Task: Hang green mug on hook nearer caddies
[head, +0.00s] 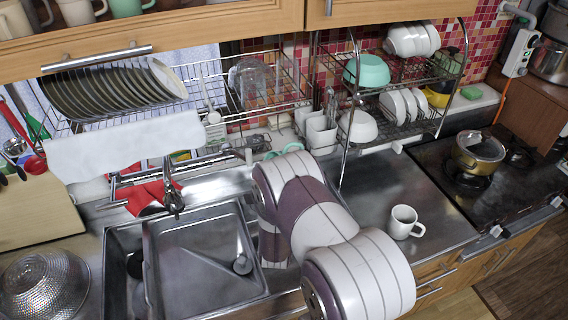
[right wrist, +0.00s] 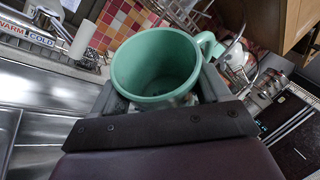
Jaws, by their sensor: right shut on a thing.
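The green mug (right wrist: 155,65) is in my right gripper (right wrist: 163,92), its open rim facing the right wrist camera and its handle at the upper right. The fingers are on either side of the mug. In the head view only a small bit of green rim (head: 292,147) shows behind my right arm; the gripper is hidden there. White caddies (head: 321,131) stand at the back of the counter, just right of the mug. A rail (head: 205,160) runs above the sink to the left of the mug. I cannot make out its hooks clearly. My left gripper is not in view.
A white mug (head: 404,222) stands on the counter at right. A wire dish rack (head: 340,165) rises behind it. A red cloth (head: 152,196) hangs by the tap (head: 172,195) over the sink (head: 200,262). A white towel (head: 125,145) hangs from the upper rack.

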